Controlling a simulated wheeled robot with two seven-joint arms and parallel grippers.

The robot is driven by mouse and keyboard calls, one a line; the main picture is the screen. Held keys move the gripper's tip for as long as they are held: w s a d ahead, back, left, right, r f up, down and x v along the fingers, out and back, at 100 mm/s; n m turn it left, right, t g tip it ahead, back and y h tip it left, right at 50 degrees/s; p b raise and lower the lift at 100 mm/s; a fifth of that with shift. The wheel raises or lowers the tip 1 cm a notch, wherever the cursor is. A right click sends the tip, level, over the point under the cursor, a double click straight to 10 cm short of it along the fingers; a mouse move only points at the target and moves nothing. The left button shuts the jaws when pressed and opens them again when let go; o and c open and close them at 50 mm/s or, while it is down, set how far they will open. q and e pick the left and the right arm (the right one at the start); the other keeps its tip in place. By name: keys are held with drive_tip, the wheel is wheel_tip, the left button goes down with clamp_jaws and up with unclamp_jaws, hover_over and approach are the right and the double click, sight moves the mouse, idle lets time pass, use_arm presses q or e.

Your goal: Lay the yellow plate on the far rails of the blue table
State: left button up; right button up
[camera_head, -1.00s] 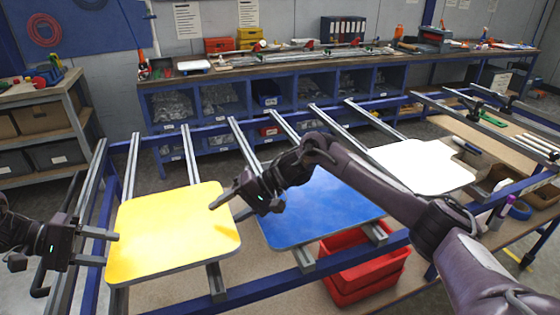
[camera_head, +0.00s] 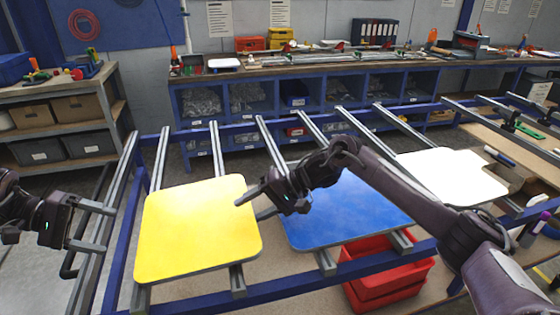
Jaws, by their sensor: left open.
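The yellow plate (camera_head: 196,232) lies flat over the near part of the leftmost rails of the blue table (camera_head: 270,292). The far ends of those rails (camera_head: 217,150) are bare. My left gripper (camera_head: 103,229) is open and empty, left of the plate and apart from its left edge. My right gripper (camera_head: 250,207) is at the plate's right edge. One finger reaches over the plate's top; the other meets the edge and its tip is hidden. I cannot tell whether they clamp it.
A blue plate (camera_head: 345,215) and a white plate (camera_head: 450,178) lie on rails to the right; my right arm crosses over the blue one. A red bin (camera_head: 390,285) stands below. A workbench (camera_head: 330,68) runs along the back, with shelves (camera_head: 65,125) at the left.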

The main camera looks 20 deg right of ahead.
use_arm(q)
drive_tip(key=v, duration=0.5)
drive_tip(key=shift+a+r, duration=0.15)
use_arm(e)
drive_tip(key=o, duration=0.8)
drive_tip(key=shift+o, duration=0.2)
drive_tip(key=shift+d+r, duration=0.1)
drive_tip(key=v, duration=1.1)
drive_tip(key=shift+d, duration=0.35)
drive_tip(key=shift+s+r, duration=0.1)
drive_tip(key=shift+s, duration=0.05)
